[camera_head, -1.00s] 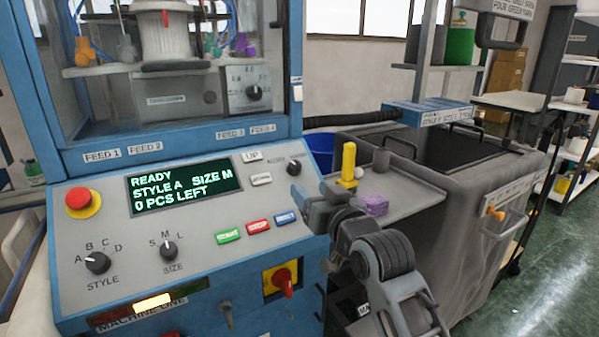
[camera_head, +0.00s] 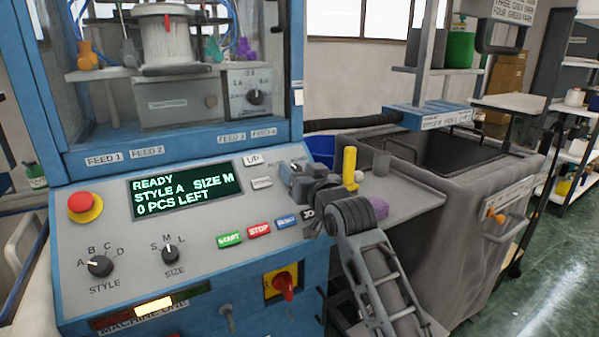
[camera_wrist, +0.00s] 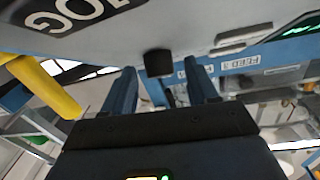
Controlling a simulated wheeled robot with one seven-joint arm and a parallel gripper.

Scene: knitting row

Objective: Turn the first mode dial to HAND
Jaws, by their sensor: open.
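The mode dial is a small black knob at the upper right of the sloped grey panel (camera_head: 122,222). My gripper (camera_head: 291,172) now covers it in the head view. In the wrist view a dark knob (camera_wrist: 158,62) shows between the tips of my two open, blue-grey fingers, with gaps on both sides. I cannot tell how deep the fingers reach around it. The dial's pointer and setting are not readable. A screen (camera_head: 184,192) reads READY, STYLE A, SIZE M, 0 PCS LEFT.
Near my gripper are the UP button (camera_head: 253,159), the START (camera_head: 230,239), STOP (camera_head: 259,230) and blue (camera_head: 286,221) buttons. STYLE (camera_head: 100,266) and SIZE (camera_head: 171,254) dials sit left.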

